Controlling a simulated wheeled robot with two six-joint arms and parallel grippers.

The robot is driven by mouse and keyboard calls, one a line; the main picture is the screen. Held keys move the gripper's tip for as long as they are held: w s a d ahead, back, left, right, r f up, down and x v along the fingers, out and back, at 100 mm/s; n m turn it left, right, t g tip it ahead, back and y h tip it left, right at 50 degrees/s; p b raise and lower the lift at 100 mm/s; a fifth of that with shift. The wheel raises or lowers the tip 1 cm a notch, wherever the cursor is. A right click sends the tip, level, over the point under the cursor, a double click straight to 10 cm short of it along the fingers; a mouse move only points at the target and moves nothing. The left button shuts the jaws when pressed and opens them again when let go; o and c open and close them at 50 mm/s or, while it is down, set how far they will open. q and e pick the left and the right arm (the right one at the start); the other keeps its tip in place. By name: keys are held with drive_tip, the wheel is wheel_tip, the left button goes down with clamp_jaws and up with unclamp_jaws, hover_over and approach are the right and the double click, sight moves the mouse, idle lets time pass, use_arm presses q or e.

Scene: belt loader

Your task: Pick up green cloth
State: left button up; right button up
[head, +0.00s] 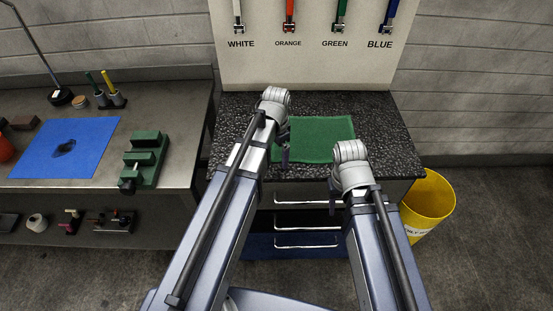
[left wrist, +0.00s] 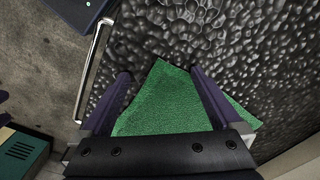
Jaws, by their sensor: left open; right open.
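The green cloth (head: 322,138) lies flat on the dark, bumpy top of the drawer cabinet (head: 375,115). My left gripper (head: 284,157) is at the cloth's left edge in the head view, and its arm hides part of that side. In the left wrist view the open fingers (left wrist: 163,82) stand on either side of a cloth corner (left wrist: 168,105), with nothing held. I cannot tell whether the fingertips touch the top. My right gripper (head: 332,200) is open and empty in front of the cabinet, near its front edge.
A yellow bin (head: 428,205) stands right of the cabinet. A metal bench (head: 180,110) on the left carries a blue mat (head: 65,145) and a green vise-like block (head: 145,158). A board with labelled hooks (head: 310,65) rises behind. Drawer handles (head: 308,204) project from the cabinet front.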

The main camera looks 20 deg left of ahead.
use_arm(q)
drive_tip(key=c, duration=1.5)
wheel_tip(320, 180, up, 12)
drive_tip(key=p, duration=1.2)
clamp_jaws()
wheel_tip(320, 180, up, 9)
drive_tip(key=p, duration=0.9)
